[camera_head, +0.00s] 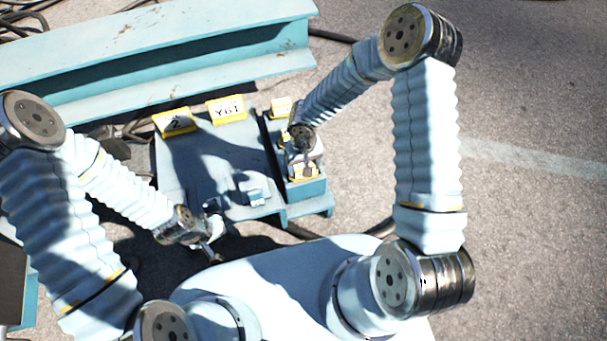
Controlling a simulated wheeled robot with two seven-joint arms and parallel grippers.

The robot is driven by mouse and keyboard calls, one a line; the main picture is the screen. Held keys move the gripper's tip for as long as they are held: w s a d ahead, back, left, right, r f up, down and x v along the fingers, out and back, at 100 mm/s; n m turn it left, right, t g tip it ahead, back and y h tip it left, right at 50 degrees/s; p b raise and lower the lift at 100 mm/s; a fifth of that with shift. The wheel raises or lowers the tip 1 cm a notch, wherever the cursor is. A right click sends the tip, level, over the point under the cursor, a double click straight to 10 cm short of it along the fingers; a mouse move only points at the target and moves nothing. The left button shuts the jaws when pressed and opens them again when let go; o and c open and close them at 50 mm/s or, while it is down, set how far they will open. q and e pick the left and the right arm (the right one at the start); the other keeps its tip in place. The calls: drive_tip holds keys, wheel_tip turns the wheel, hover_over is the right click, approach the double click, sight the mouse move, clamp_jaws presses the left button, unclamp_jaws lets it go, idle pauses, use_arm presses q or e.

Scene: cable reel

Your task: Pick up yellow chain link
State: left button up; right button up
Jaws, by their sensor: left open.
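Several yellow pieces show, and I cannot tell which is the yellow chain link. A yellow piece (304,173) lies in the narrow blue tray, right under my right gripper (305,162). The gripper partly covers it, and contact or grip cannot be made out. Another yellow piece (281,106) sits at the tray's far end. My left gripper (215,247) is open and appears empty, low beside the near edge of the blue-grey platform (190,182). Its fingertips are small and partly in shadow.
Two yellow blocks with black marks, a left one (174,121) and a right one (226,109), stand at the platform's far edge. A small light-blue part (257,196) lies near its front right. A long teal beam (150,50) blocks the back. Open asphalt (530,230) lies to the right.

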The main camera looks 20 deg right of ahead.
drive_tip(key=shift+r, duration=0.1)
wheel_tip(320, 180, up, 33)
drive_tip(key=p, duration=0.9)
idle(1.0)
drive_tip(key=d+f, duration=0.7)
drive_tip(key=f, duration=0.4)
wheel_tip(320, 180, up, 15)
drive_tip(key=shift+s, duration=0.3)
idle(0.7)
drive_tip(key=shift+f, duration=0.1)
